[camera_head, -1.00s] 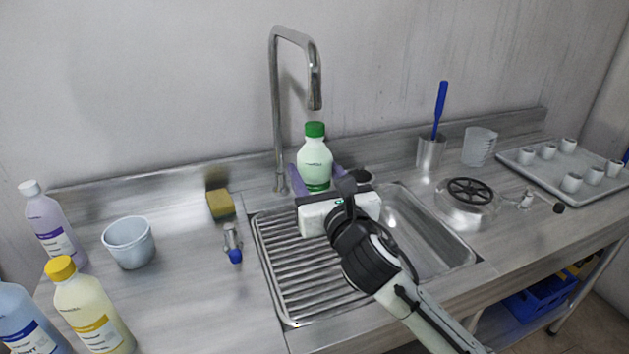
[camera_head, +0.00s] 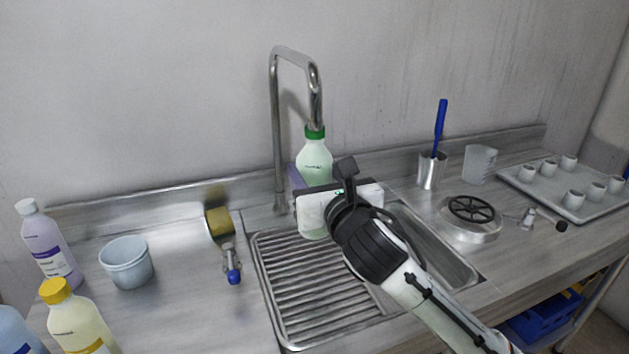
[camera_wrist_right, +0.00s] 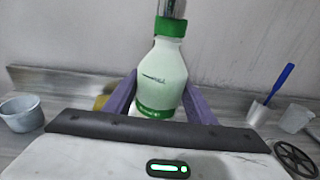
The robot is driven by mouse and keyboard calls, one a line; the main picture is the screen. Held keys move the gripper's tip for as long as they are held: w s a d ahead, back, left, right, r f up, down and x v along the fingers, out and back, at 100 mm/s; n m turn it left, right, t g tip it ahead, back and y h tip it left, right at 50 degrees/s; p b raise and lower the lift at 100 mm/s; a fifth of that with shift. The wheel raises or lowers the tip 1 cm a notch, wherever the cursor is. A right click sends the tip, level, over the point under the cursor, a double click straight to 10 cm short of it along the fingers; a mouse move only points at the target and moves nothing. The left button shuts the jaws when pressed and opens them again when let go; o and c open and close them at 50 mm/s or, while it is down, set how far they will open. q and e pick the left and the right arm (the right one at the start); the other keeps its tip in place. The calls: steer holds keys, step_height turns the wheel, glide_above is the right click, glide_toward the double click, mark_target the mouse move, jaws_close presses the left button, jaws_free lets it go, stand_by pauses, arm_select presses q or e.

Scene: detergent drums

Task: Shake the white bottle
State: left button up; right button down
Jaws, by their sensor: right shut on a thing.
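The white bottle (camera_head: 314,163) has a green cap and pale, slightly green sides. It is upright over the sink, in front of the faucet (camera_head: 276,120). My right gripper (camera_head: 304,178) is shut on it, with purple fingers on either side of its body. In the right wrist view the bottle (camera_wrist_right: 162,75) stands between the two fingers (camera_wrist_right: 160,95), with a green band low on it. Its cap is close to the spout there; I cannot tell whether they touch. Its lower part is partly hidden behind the gripper body. My left gripper is not in view.
A sink (camera_head: 300,285) with a ribbed drainboard lies below. A yellow sponge (camera_head: 218,222), a grey cup (camera_head: 126,262) and several bottles are at left.

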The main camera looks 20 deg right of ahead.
mark_target(318, 156)
steer(key=shift+t, duration=0.6)
steer(key=r, duration=1.1)
steer(key=shift+s+r, duration=0.3)
steer(key=shift+s, duration=0.05)
steer(key=shift+d, duration=0.1)
steer(key=f, duration=0.6)
steer(key=shift+a+f, duration=0.2)
steer(key=shift+f, duration=0.1)
steer(key=shift+r, duration=0.15)
step_height(318, 156, up, 6)
steer(key=shift+d+r, duration=0.1)
steer(key=shift+r, duration=0.1)
step_height(318, 156, down, 7)
steer(key=shift+f, duration=0.15)
steer(key=shift+r, duration=0.2)
steer(key=shift+f, duration=0.25)
